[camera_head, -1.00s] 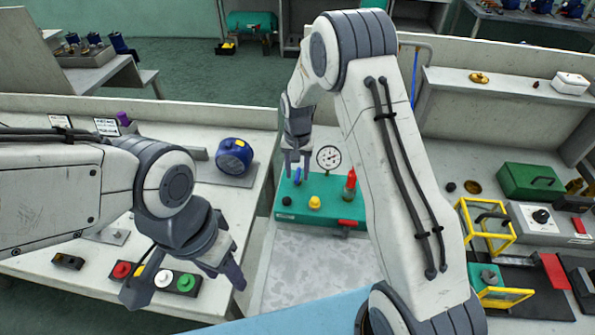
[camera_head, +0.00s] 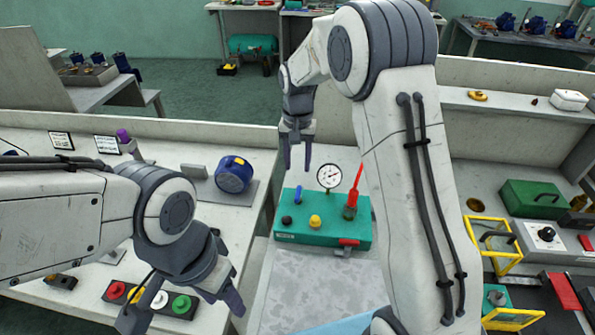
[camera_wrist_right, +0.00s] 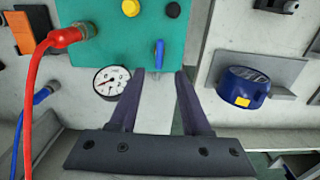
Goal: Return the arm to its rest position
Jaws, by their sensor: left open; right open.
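My right gripper (camera_head: 295,165) is open and empty, raised above the back edge of the teal test box (camera_head: 290,237). In the right wrist view its two fingers (camera_wrist_right: 158,95) are apart, with the blue lever (camera_wrist_right: 159,54) beyond their tips. The blue lever (camera_head: 298,195), a pressure gauge (camera_head: 329,176), a yellow knob (camera_head: 315,221) and a red hose end (camera_head: 355,190) are on the box. My left gripper (camera_head: 185,308) is open and empty, low over the front of the left table, near the button box.
A button box (camera_head: 150,298) with several coloured buttons lies on the left table. A blue pump (camera_head: 234,174) stands on a plate behind it. Yellow frames (camera_head: 493,247) and a green case (camera_head: 534,199) are on the right bench. Grey surface (camera_head: 310,285) before the teal box is clear.

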